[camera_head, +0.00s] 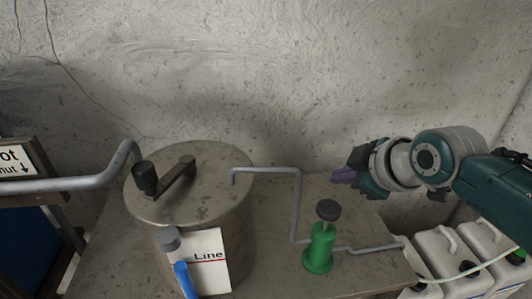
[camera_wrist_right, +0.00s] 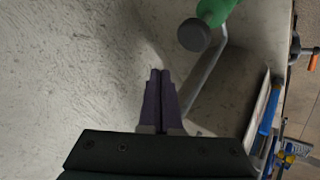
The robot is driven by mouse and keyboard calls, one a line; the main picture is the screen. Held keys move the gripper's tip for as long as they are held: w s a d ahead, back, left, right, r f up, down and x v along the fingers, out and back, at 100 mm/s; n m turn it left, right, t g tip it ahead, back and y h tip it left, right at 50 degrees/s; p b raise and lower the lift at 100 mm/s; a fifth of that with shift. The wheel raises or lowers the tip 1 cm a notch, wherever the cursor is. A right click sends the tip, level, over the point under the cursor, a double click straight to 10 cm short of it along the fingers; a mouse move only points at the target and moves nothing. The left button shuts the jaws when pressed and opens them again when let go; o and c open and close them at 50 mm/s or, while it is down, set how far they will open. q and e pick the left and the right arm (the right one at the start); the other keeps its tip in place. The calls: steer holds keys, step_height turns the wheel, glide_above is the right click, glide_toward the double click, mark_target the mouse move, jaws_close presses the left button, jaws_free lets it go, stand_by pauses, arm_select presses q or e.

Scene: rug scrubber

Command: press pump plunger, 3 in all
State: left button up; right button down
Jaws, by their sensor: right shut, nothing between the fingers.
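The pump is a green body (camera_head: 319,248) with a dark round plunger knob (camera_head: 328,210) on top, standing on the bench right of the metal drum. The knob is raised a little above the green body. In the right wrist view the plunger knob (camera_wrist_right: 194,35) and green body (camera_wrist_right: 216,10) show at the top. My right gripper (camera_head: 340,177) is shut and empty, above and slightly right of the knob, apart from it. Its closed purple fingers (camera_wrist_right: 159,85) also show in the right wrist view. My left gripper is not in view.
A metal drum (camera_head: 228,220) with a crank handle (camera_head: 178,176) stands left of the pump. A grey pipe (camera_head: 298,205) runs from it past the pump. A blue-handled lever (camera_head: 184,278) and "Line" sign (camera_head: 212,272) are in front. White jugs (camera_head: 444,252) stand at right.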

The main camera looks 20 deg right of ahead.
steer(key=shift+r+b, duration=0.45)
steer(key=shift+r, duration=1.5)
steer(key=b, duration=0.8)
glide_above(334, 211)
step_height(334, 211, down, 8)
steer(key=shift+r, duration=0.15)
steer(key=shift+f+b, duration=0.45)
steer(key=shift+f, duration=0.1)
